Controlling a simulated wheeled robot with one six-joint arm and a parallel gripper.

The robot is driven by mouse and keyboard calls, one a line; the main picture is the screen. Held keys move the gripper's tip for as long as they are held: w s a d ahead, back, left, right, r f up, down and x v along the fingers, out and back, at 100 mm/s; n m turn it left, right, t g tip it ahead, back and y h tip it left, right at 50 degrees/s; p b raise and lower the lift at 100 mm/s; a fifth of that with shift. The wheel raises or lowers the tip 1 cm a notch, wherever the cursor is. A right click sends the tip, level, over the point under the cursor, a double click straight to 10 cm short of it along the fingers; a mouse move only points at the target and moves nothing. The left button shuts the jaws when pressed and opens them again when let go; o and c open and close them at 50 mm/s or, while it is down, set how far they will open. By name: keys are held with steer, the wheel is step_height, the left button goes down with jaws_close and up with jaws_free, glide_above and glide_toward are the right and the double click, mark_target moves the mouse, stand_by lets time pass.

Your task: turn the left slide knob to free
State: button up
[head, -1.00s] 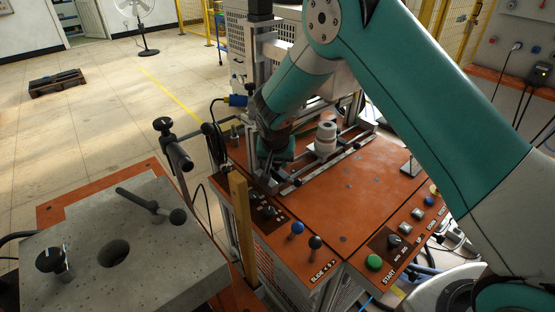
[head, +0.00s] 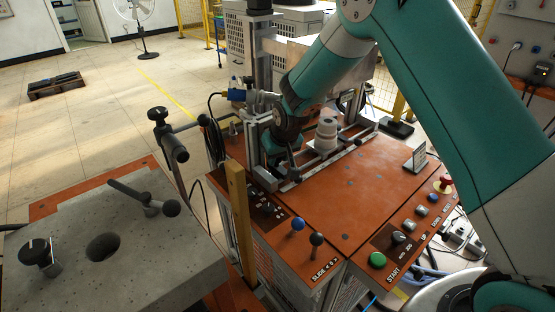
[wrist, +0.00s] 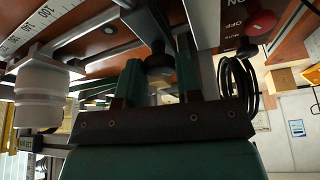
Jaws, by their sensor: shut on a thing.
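In the wrist view a black round knob (wrist: 159,62) sits between the two teal fingers of my gripper (wrist: 160,78). The fingers are shut on it, one on each side. In the head view my gripper (head: 274,164) is low over the left end of the slide rails (head: 318,165) on the orange bench top. The held knob is hidden there by the gripper and wrist, so its turned position cannot be told.
A pale stacked cylinder (head: 326,134) stands on the rails right of my gripper. A blue-topped lever (head: 298,224) and a black-topped lever (head: 316,240) rise near the front edge. A grey block (head: 100,250) is at left. The bench's middle (head: 355,195) is clear.

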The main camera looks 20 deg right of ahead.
steer(key=n, duration=0.2)
steer(key=n+y+b, duration=0.2)
steer(key=n, duration=0.1)
steer(key=shift+w+d+n+g, duration=0.1)
steer(key=shift+d+n+g, duration=0.15)
steer(key=shift+n+g, duration=0.05)
steer(key=shift+w+n+g+y+b, duration=0.1)
steer(key=shift+n+g+y+b, duration=0.3)
steer(key=shift+n, duration=0.7)
steer(key=shift+n+g+y+b, duration=0.3)
steer(key=shift+n+b, duration=0.05)
steer(key=shift+n, duration=0.75)
steer(key=o, duration=0.6)
steer(key=shift+o, duration=0.2)
steer(key=shift+r, duration=0.1)
steer(key=b+v, duration=0.2)
steer(key=v, duration=1)
